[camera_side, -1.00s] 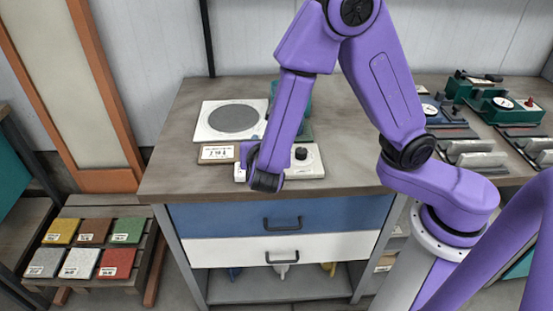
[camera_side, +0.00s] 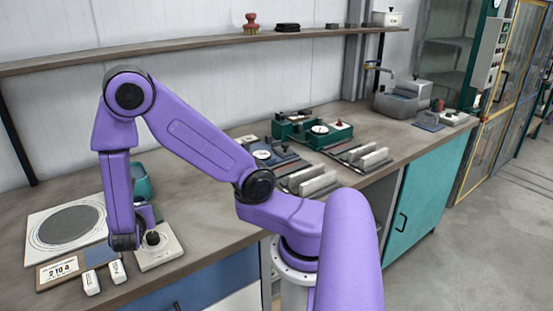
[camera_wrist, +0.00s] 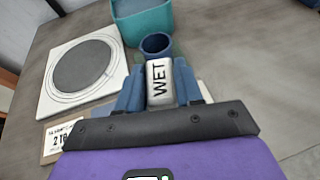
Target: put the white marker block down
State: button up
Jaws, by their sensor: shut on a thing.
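My gripper (camera_wrist: 158,88) is shut on a white marker block (camera_wrist: 160,74) lettered "WET", with a blue finger on each side of it. The fingertips and the held block are hidden there, so I cannot tell if the block touches anything. A round blue cup (camera_wrist: 156,44) shows just beyond the block. Two other small white blocks, a left one (camera_side: 91,283) and a right one (camera_side: 117,272), stand near the bench's front edge.
A teal container (camera_wrist: 143,20) stands behind. Green and metal fixtures (camera_side: 312,130) occupy the bench further right. Some bare bench lies between them and the knob plate.

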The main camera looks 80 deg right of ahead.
jog(key=s+d+m+g+h, duration=0.25)
jog(key=d+m+g, duration=0.7)
jog(key=d, duration=1.35)
jog(key=s+d+m+g+y, duration=0.4)
jog(key=s+d+m+g, duration=0.3)
jog(key=s+d, duration=0.9)
jog(key=shift+n+g, duration=0.25)
jog(key=shift+n, duration=0.2)
jog(key=f, duration=0.2)
jog(key=w+d+f, duration=0.1)
jog(key=shift+f, duration=0.4)
jog(key=shift+a+f, duration=0.1)
jog(key=shift+f, duration=2.5)
jog(key=shift+f, duration=0.2)
jog(key=o, duration=1)
